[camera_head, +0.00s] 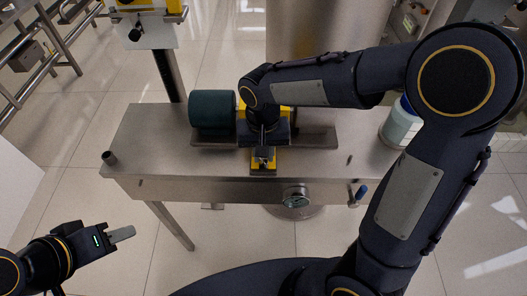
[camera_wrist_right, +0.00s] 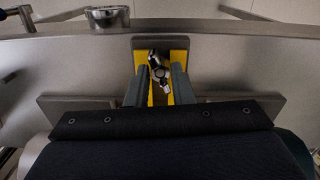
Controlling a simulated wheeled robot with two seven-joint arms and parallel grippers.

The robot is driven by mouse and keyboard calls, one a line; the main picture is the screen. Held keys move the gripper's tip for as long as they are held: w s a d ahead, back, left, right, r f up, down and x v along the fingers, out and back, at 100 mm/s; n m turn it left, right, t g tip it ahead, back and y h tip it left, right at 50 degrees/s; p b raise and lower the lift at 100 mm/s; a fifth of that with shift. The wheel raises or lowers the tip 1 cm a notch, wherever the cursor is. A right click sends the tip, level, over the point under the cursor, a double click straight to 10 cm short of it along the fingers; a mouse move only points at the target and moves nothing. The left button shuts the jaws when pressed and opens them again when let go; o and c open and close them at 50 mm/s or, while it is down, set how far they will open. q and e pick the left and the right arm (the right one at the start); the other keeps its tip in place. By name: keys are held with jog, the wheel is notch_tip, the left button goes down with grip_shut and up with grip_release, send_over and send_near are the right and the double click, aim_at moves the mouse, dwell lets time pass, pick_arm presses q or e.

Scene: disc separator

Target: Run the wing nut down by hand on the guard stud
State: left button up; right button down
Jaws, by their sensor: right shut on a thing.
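The wing nut (camera_wrist_right: 160,72) is a small metallic piece on a yellow plate, between the two grey fingers of my right gripper (camera_wrist_right: 158,84) in the wrist view. The fingers are shut on it; their exact contact and the stud are partly hidden. The yellow guard part (camera_head: 263,163) shows in front of my right gripper (camera_head: 264,148) in the head view, on the table's front side. My left gripper (camera_head: 122,234) is at the lower left, away from the table. I see its fingers side-on, so their opening is unclear.
A dark green cylinder (camera_head: 212,113) sits just left of my right gripper on the steel table (camera_head: 140,150). A pale container (camera_head: 400,128) stands at the right. The table's left end is mostly clear.

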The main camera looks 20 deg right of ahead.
jog(key=c, duration=1.4)
grip_release()
jog(key=shift+w+r, duration=0.1)
jog(key=shift+r, duration=0.1)
jog(key=shift+o, duration=1.1)
jog(key=shift+f, duration=0.1)
notch_tip(320, 180, up, 4)
jog(key=p, duration=0.3)
jog(key=shift+f, duration=0.35)
